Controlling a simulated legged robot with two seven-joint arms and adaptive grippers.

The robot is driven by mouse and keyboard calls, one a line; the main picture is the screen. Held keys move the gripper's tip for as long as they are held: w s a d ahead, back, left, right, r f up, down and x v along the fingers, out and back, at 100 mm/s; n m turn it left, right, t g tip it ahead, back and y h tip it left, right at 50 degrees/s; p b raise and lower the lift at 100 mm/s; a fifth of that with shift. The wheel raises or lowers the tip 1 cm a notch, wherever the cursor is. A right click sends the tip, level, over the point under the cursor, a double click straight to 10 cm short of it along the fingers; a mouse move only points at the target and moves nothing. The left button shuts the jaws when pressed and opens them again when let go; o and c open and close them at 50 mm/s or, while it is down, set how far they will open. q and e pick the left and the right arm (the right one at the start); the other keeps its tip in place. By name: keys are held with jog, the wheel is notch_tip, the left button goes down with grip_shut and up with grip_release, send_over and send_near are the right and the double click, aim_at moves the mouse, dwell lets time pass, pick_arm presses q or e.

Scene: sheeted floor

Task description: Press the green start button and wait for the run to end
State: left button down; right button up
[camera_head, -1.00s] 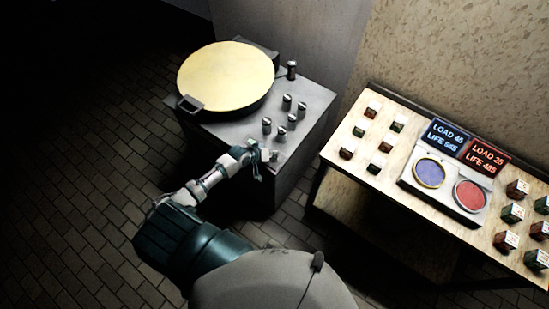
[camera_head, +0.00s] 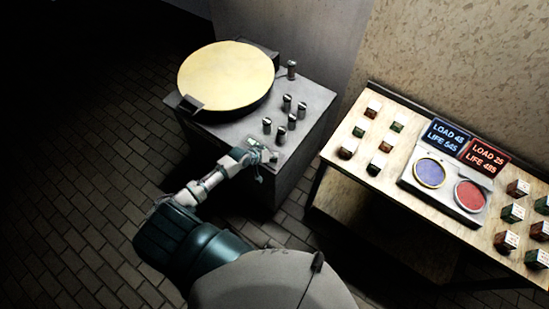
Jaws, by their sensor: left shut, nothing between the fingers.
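A grey machine (camera_head: 312,100) stands at the upper middle, with a round pale yellow disc (camera_head: 228,76) on top. Several dark knobs or posts (camera_head: 281,134) stand on its top at the right of the disc. My left gripper (camera_head: 264,163) is shut and empty at the front corner of the machine's top, over a small light panel. I cannot make out a green button; the gripper covers part of that panel. I cannot tell whether the fingertips touch it. My right gripper is not in view.
A wooden table (camera_head: 340,209) stands at the right with several small labelled cubes (camera_head: 372,109). It holds a blue round pad (camera_head: 430,172), a red round pad (camera_head: 470,195) and two displays (camera_head: 446,137) reading LOAD and LIFE. Brick floor (camera_head: 90,190) lies open at the left.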

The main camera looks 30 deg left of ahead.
pick_arm(q)
jog(key=shift+f, duration=0.3)
jog(key=shift+r, duration=0.1)
dwell(0.3)
jog(key=shift+r+p, duration=0.75)
jog(key=shift+p, duration=0.05)
jog(key=shift+r, duration=0.1)
notch_tip(320, 180, up, 5)
jog(key=p, duration=0.5)
dwell(0.5)
